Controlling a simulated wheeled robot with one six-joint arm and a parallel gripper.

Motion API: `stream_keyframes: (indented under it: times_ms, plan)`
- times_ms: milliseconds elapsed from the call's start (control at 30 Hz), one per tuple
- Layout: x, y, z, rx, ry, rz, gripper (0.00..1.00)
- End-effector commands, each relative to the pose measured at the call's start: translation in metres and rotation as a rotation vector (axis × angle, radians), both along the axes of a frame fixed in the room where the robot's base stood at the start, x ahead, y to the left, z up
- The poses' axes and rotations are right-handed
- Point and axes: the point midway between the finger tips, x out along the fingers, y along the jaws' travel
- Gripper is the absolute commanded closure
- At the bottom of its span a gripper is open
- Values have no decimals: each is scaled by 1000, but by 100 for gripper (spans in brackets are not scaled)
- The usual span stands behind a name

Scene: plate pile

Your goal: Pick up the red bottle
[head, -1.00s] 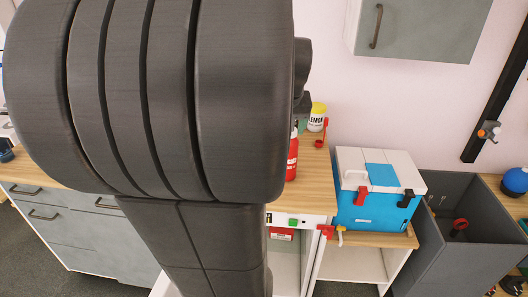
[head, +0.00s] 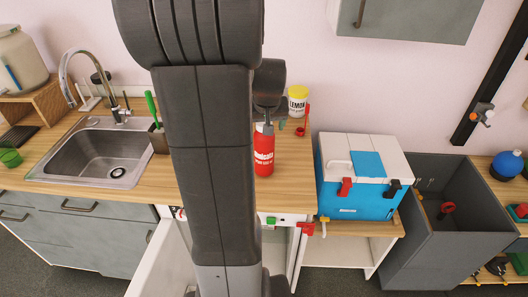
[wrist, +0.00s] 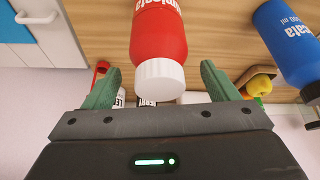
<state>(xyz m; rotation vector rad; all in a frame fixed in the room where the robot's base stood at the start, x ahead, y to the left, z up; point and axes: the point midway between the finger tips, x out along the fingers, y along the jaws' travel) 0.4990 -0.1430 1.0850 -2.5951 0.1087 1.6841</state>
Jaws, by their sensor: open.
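The red bottle (head: 264,158) stands on the wooden counter, just right of my arm, which hides its left side in the head view. In the wrist view the red bottle (wrist: 158,32) appears upside down, with its white cap toward my gripper. My gripper (wrist: 161,80) is open, with one green finger on each side of the cap and visible gaps on both sides. Nothing is held.
A blue bottle (wrist: 290,45) stands beside the red one in the wrist view. A yellow lemon tub (head: 297,100) is behind it on the counter. A blue-and-white cooler (head: 362,175) stands right; a sink (head: 95,160) is left.

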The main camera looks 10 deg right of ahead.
Motion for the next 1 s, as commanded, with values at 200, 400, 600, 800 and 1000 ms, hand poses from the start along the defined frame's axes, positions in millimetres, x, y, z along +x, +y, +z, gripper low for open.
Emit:
stream_keyframes:
  times_ms: [200,400,600,800,1000]
  plan:
    - [7,0,-15,0,0,0,19]
    - [7,0,-16,0,-1,0,19]
    - [7,-1,-16,0,-1,0,53]
    - [7,-1,-16,0,-1,0,92]
    - [8,-1,-15,-2,-3,1,99]
